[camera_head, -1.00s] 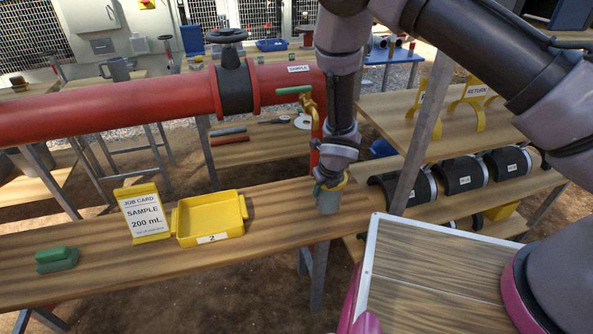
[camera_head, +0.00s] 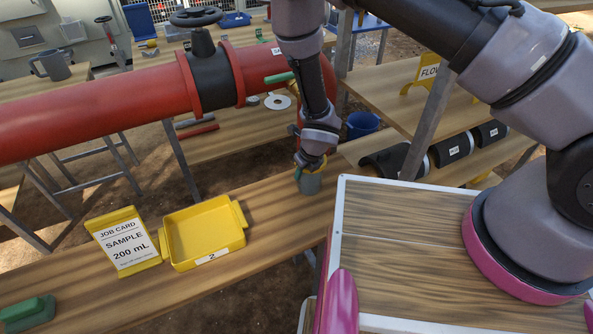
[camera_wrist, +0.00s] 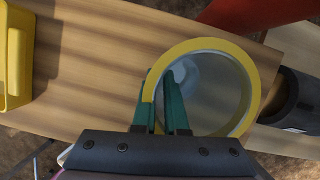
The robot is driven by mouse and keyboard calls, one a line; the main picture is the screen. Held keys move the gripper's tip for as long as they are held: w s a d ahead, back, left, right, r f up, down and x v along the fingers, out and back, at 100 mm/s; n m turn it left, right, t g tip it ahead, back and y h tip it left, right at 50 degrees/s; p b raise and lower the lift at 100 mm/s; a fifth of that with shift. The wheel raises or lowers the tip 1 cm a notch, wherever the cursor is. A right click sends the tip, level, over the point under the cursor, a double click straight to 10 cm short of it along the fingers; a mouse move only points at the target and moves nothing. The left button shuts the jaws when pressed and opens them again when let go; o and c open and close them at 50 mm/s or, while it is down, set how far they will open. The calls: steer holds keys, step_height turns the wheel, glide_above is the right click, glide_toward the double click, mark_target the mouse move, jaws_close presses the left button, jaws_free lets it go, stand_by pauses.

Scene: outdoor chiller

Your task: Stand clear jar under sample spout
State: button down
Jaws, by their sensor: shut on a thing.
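The clear jar (camera_head: 311,184), greyish with a yellow rim, is near the right end of the front wooden bench (camera_head: 268,212). My gripper (camera_head: 306,165) is shut on the jar's wall at the rim. In the wrist view the jar's round yellow rim (camera_wrist: 250,95) shows from above, with the green fingers (camera_wrist: 165,100) pinching its left side. The jar looks roughly upright; whether its base touches the bench I cannot tell. The sample spout's green lever (camera_head: 279,78) shows on the red pipe (camera_head: 90,112); my arm hides most of the spout below it.
A yellow tray (camera_head: 238,214) marked 2 and a job card (camera_head: 125,245) reading "SAMPLE 200 mL" stand left of the jar. A green block (camera_head: 28,312) lies farther left. A shelf post (camera_head: 425,125) and black pipe shells (camera_head: 452,150) are at right. A blue bucket (camera_head: 362,124) stands behind.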

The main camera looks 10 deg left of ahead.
steer(key=shift+d, duration=0.1)
steer(key=c, duration=0.9)
jaws_free()
steer(key=shift+c, duration=0.2)
steer(key=v, duration=1.2)
steer(key=shift+r, duration=0.1)
